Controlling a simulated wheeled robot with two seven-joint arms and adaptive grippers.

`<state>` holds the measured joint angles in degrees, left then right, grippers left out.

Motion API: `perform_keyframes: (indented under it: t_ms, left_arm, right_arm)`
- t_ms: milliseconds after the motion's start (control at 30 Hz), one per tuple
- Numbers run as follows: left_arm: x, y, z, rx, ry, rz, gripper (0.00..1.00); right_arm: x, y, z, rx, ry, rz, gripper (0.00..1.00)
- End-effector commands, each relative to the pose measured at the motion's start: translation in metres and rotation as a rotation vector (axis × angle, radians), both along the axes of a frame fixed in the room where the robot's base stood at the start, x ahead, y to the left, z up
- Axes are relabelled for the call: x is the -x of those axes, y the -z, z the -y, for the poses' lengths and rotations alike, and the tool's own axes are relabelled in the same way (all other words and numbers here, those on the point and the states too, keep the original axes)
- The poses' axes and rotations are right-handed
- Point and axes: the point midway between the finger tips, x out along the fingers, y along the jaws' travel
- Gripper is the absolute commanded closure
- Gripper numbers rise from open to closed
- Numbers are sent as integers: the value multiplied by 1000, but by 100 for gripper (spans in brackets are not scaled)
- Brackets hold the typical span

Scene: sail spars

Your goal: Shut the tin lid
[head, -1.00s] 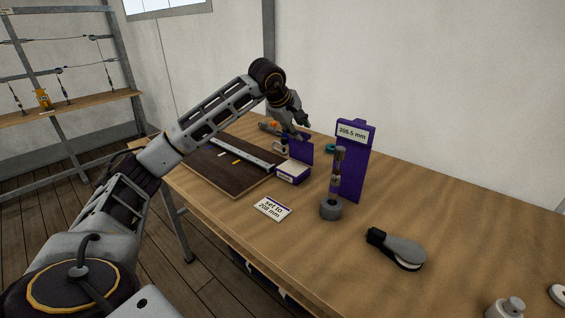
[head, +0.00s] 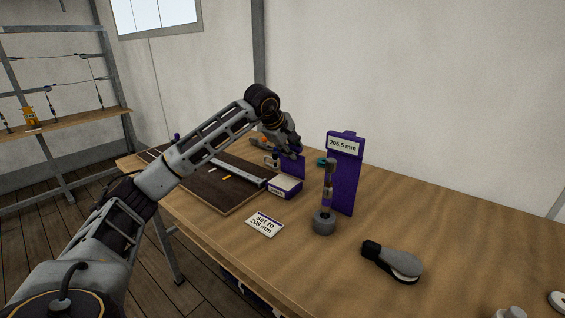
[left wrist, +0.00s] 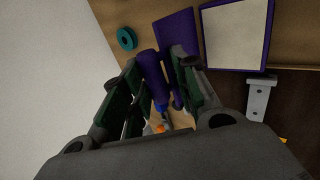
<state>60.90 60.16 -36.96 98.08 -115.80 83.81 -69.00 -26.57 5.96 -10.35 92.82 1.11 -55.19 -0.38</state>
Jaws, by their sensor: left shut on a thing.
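The tin (head: 284,187) is a small purple-edged box with a pale top, and its purple lid (head: 294,166) stands up at the back. In the left wrist view the tin (left wrist: 235,38) shows its pale inside and the flat purple lid (left wrist: 178,32) stands open beside it. My left gripper (head: 294,153) is at the top of the lid. In the wrist view its dark green fingers (left wrist: 160,95) are shut with purple between them; a rounded purple piece there partly hides the contact. My right gripper is not in view.
A purple stand (head: 343,180) with a "205.5 mm" sign and a grey-based upright post (head: 324,222) are right of the tin. A "set to 208 mm" card (head: 265,224) lies in front. A dark board (head: 215,185) lies left; a teal ring (left wrist: 126,39) lies behind.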

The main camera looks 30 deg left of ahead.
Motion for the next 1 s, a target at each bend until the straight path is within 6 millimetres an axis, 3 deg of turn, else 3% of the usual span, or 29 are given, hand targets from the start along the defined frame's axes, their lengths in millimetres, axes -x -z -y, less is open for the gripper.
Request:
perform_keyframes:
  t_ms: [300,767,1000]
  left_arm:
    - [19,1,-2,0,-1,3,96]
    - [23,2,-2,0,0,-1,97]
    - [34,8,-3,-2,0,-3,98]
  right_arm:
    - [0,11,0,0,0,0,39]
    - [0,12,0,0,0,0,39]
    - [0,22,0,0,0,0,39]
